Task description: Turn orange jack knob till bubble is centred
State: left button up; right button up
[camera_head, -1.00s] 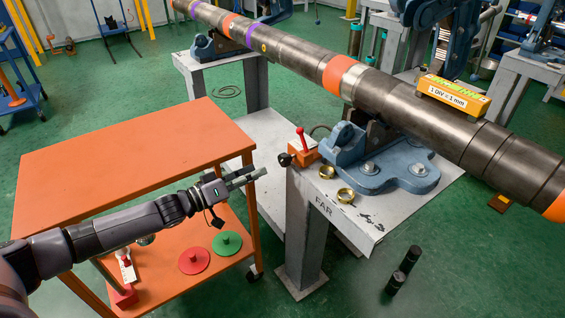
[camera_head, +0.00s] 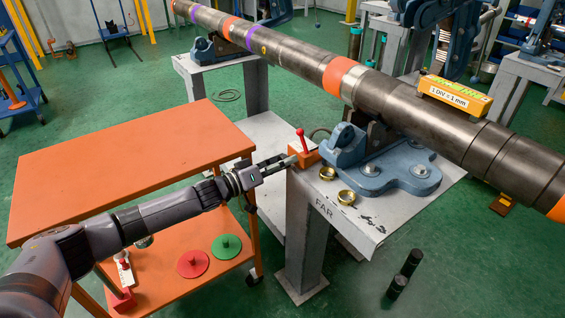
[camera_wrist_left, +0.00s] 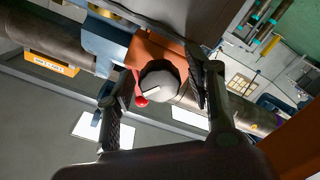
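The orange jack (camera_head: 307,156) with a red lever (camera_head: 301,138) sits on the near left corner of the grey stand, beside the blue vise. In the head view my gripper hides the knob. My left gripper (camera_head: 285,162) is open, with its fingers on either side of the knob and small gaps visible. An orange-yellow level (camera_head: 454,95) marked "1 DIV = 1 mm" lies on the pipe; its bubble is too small to read. My right gripper is not in view.
The long pipe (camera_head: 398,101) rests in the blue vise (camera_head: 385,170). Two brass rings (camera_head: 346,197) lie on the stand (camera_head: 372,222) marked FAR. An orange cart (camera_head: 120,160) stands under my left arm. Black cylinders (camera_head: 396,285) stand on the floor at right.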

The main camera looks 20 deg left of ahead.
pick_arm(q)
jog(key=c, duration=1)
